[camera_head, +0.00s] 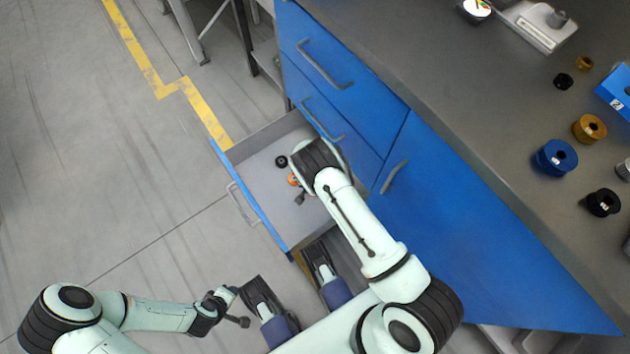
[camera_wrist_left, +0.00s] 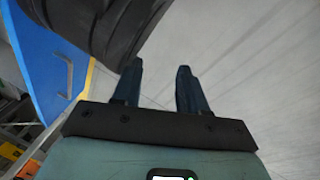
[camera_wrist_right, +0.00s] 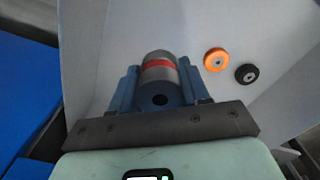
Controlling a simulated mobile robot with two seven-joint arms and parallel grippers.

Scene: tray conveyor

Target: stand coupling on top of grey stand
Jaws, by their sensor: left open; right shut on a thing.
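The coupling (camera_wrist_right: 158,72), a grey cylinder with a red band and a hole in its near end, is between the fingers of my right gripper (camera_wrist_right: 160,82), which is shut on it. This is in or just above the open drawer (camera_head: 255,168). In the head view my right wrist hides the coupling. My left gripper (camera_wrist_left: 155,88) is open and empty over the floor, outside the drawer. I cannot clearly make out the grey stand. A grey fixture (camera_head: 540,25) with a knob sits at the counter's far end, and I cannot tell whether it is the stand.
An orange ring (camera_wrist_right: 216,60) and a black ring (camera_wrist_right: 246,73) lie in the drawer. The grey counter (camera_head: 470,130) holds a blue spool (camera_head: 553,160), a brass spool (camera_head: 588,129), black parts (camera_head: 601,203) and a blue box (camera_head: 618,92) at the right. Its middle is clear.

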